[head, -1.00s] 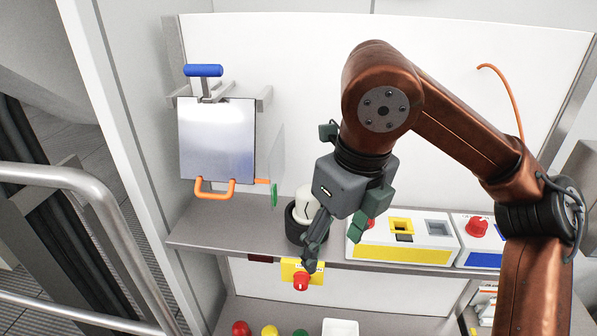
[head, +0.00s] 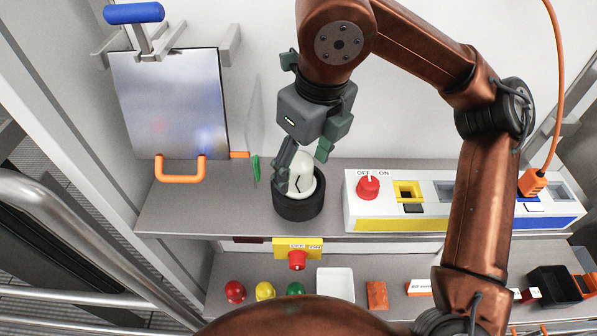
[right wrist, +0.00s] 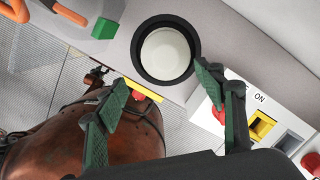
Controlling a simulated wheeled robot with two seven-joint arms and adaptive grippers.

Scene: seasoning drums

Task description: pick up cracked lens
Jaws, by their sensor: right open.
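The cracked lens (head: 303,186) is a white dome with a dark crack line, seated upright in a black round holder (head: 299,207) on the upper shelf. In the right wrist view the lens (right wrist: 165,53) shows as a pale disc inside the black ring (right wrist: 139,62). My right gripper (head: 303,163) is open and empty just above the lens, and one finger overlaps its left side in the head view. My left gripper is not in view.
Right of the holder stands a switch box (head: 400,225) with a red knob (head: 368,187). A metal panel (head: 172,105) with an orange handle (head: 180,169) stands at left. The lower shelf holds red (head: 235,292), yellow (head: 265,291) and green domes and a white tray (head: 335,272).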

